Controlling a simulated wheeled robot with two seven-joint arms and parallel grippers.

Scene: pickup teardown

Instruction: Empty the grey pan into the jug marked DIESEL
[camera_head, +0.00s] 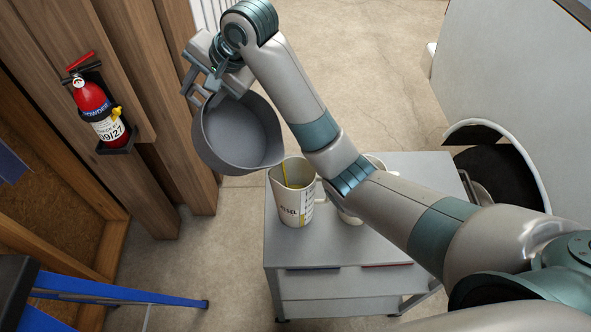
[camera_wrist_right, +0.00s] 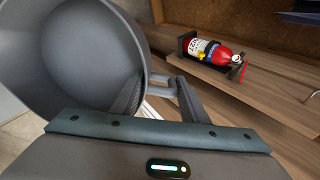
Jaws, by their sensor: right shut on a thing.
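The grey pan (camera_head: 238,130) is held tilted in the air by my right gripper (camera_head: 213,92), which is shut on its handle. In the right wrist view the pan (camera_wrist_right: 75,50) fills the upper left, with the gripper (camera_wrist_right: 160,100) at its handle. A thin yellow stream runs from the pan's lip into a white jug (camera_head: 291,200) on the grey cart. Part of the lettering on the jug's front can be seen. Yellow liquid shows inside the jug's mouth. My left gripper is not in view.
The grey cart (camera_head: 335,258) stands below my right arm. A second white vessel (camera_head: 350,215) beside the jug is partly hidden by the arm. A fire extinguisher (camera_head: 95,108) hangs on the wooden wall at left. A blue-legged stand (camera_head: 120,290) is at lower left.

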